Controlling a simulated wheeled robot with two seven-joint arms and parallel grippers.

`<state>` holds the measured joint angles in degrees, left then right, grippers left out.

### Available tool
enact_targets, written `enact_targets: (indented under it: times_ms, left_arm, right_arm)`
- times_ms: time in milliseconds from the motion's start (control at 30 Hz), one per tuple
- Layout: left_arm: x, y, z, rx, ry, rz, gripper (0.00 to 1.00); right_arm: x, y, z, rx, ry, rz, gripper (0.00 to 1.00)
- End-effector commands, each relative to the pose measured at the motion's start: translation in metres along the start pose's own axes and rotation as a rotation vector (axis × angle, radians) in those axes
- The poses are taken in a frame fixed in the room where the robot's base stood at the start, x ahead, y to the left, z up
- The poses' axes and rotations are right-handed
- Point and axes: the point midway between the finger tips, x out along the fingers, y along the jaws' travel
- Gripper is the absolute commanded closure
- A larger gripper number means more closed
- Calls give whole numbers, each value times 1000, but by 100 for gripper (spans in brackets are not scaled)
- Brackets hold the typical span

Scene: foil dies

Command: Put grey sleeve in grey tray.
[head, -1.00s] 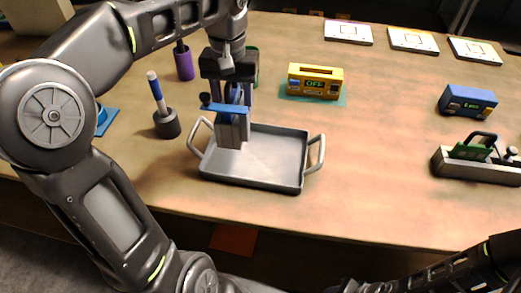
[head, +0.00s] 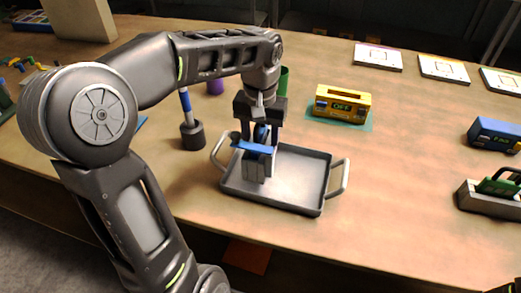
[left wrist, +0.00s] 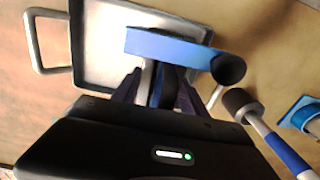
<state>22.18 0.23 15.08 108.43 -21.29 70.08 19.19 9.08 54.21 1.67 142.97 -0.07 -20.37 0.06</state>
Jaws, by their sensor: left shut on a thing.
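The grey sleeve (head: 258,169) is a blocky grey piece with a blue bar (head: 252,146) across its top. My left gripper (head: 262,136) points down and is shut on it. The grey tray (head: 303,194) is shallow, with a loop handle at each end. The sleeve is upright over the left part of the tray, at or very near its floor; I cannot tell whether it touches. In the left wrist view the blue bar (left wrist: 170,47) with a dark knob hides most of the sleeve, and the tray (left wrist: 95,45) lies behind.
A blue-and-white handled tool in a dark round base (head: 193,136) stands just left of the tray. A yellow box (head: 342,103) on a teal mat is behind it. A blue box (head: 495,134) and a grey holder (head: 485,199) are at right.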

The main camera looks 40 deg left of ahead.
Motion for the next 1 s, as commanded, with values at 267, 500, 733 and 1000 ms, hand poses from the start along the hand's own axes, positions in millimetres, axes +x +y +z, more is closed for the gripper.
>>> enact_targets:
  times_ms: [267,500,733,1000]
  left_arm:
    - [31,0,1,-1,-3,0,100]
    - [35,0,0,0,1,0,100]
    - [36,0,1,0,-1,0,37]
    - [36,0,1,0,-1,0,28]
  right_arm:
    - [-2,-1,0,0,0,0,64]
    - [-2,-1,0,0,0,0,64]
    - [-1,0,0,0,0,0,64]
    - [-1,0,0,0,0,0,64]
